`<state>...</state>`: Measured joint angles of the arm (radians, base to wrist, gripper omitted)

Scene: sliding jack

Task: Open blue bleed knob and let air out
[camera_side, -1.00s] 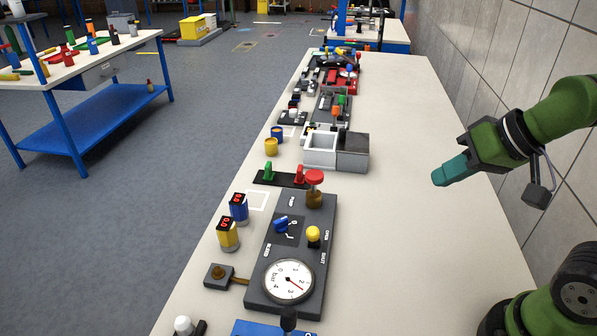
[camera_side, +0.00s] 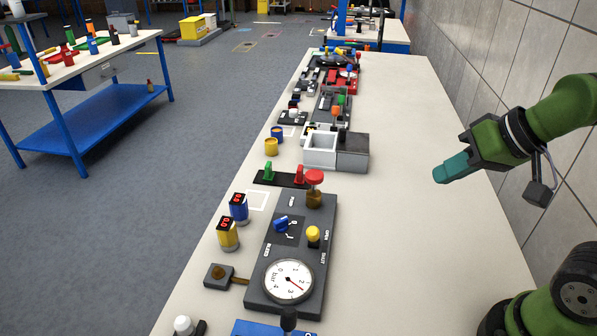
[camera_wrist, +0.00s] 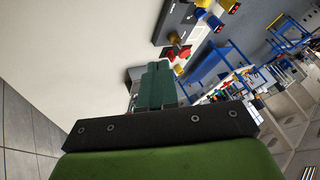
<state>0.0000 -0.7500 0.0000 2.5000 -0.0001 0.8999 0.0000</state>
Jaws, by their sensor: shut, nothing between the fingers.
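The blue bleed knob (camera_side: 281,224) sits on the dark grey panel (camera_side: 322,268), near the panel's left edge by the BLEED lettering. The pressure gauge (camera_side: 289,281) is on the same panel, with its red needle pointing to the lower right, near 3. A yellow knob (camera_side: 313,234) sits right of the blue knob, and a red knob (camera_side: 314,177) tops the panel's far end. My gripper (camera_side: 441,174) is shut and empty, above the table to the right of the panel and apart from it. Its teal fingers also show in the wrist view (camera_wrist: 157,75).
Yellow (camera_side: 228,236) and blue (camera_side: 239,208) cylinders with red displays stand left of the panel. Grey and white boxes (camera_side: 352,154) stand beyond it. The tiled wall (camera_side: 520,90) is close on the right. The table's right side (camera_side: 400,240) is clear.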

